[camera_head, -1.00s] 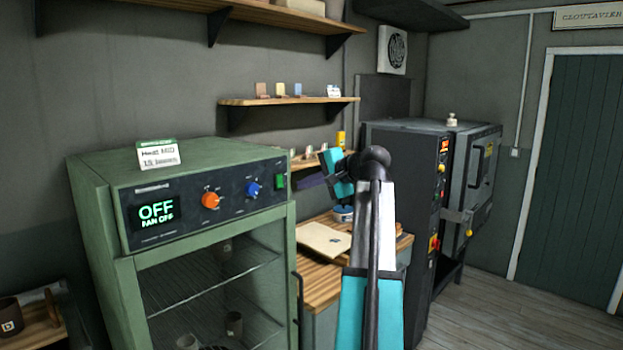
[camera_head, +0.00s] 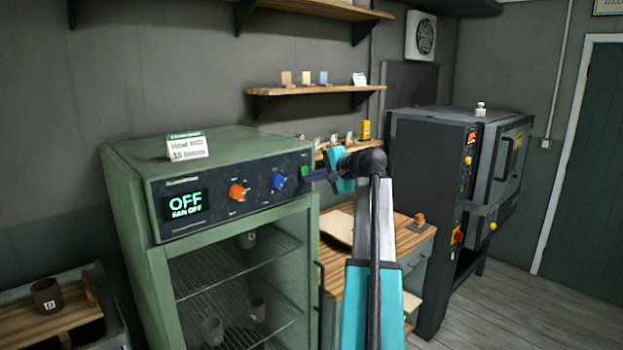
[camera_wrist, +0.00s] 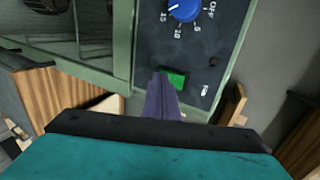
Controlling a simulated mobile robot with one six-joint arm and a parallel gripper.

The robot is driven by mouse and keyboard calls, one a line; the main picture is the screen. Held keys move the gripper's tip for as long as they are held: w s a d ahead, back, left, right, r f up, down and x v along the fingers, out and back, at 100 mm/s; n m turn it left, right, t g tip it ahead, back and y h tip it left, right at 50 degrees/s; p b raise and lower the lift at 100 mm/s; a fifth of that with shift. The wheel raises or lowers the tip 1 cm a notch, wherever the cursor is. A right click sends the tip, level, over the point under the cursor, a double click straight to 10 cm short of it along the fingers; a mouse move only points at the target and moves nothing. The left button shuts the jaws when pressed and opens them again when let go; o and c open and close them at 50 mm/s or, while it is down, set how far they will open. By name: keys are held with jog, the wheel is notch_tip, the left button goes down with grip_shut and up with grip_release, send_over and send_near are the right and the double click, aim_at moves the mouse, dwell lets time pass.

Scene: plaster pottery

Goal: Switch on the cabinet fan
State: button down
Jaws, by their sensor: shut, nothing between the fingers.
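The green drying cabinet (camera_head: 131,187) stands in the middle left of the head view, its door shut. Its front panel has a lit display (camera_head: 185,205) reading OFF and FAN OFF, an orange knob (camera_head: 238,192), a blue knob (camera_head: 277,182) and a green switch (camera_head: 305,172) at the right end. In the wrist view the blue knob (camera_wrist: 184,8) and green switch (camera_wrist: 176,80) are close. My gripper (camera_head: 314,176) is shut and empty, its tips at the green switch. The fingers (camera_wrist: 161,88) partly cover the switch, and I cannot tell whether they touch it.
A card (camera_head: 187,148) stands on the cabinet top. A wooden workbench (camera_head: 400,238) is just right of the cabinet, with a dark kiln (camera_head: 425,180) beyond. Wooden shelves (camera_head: 300,91) hang on the wall behind. A low shelf with a mug (camera_head: 47,294) is at the left.

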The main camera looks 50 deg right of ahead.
dwell(0.4)
jog(key=shift+r, duration=0.1)
jog(key=shift+r+p, duration=0.35)
jog(key=shift+r, duration=0.3)
dwell(0.4)
